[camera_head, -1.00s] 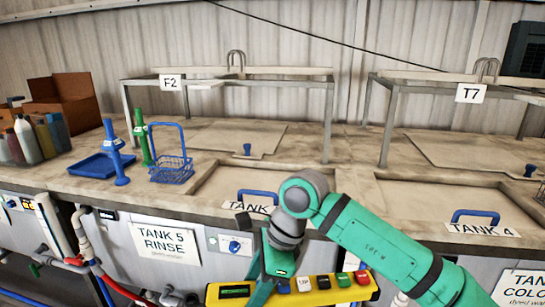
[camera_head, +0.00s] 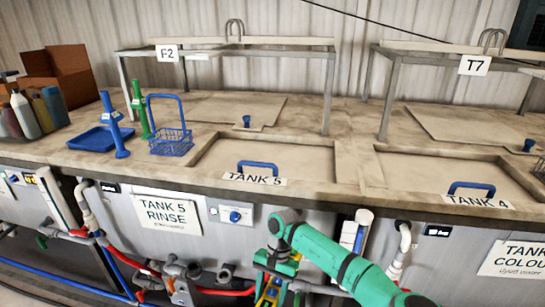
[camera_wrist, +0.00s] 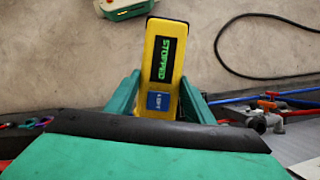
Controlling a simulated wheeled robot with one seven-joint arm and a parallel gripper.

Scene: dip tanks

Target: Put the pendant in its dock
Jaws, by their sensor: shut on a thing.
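The yellow pendant (camera_wrist: 162,70) is between the green fingers of my gripper (camera_wrist: 160,98) in the wrist view. Its green display reads STOPPED, and a blue label sits below that. My gripper is shut on it. In the head view my gripper (camera_head: 275,268) is low in front of the tank fronts, and only a small part of the pendant (camera_head: 267,291) shows at the bottom edge. The pendant's buttons are hidden. I cannot identify the dock for certain in either view.
Pipes and red hoses (camera_head: 180,272) run along the tank fronts at left. A white and blue upright piece (camera_head: 355,232) is on the front, right of my gripper. A black cable (camera_wrist: 222,50) and a green-and-cream object (camera_wrist: 124,8) lie on the floor.

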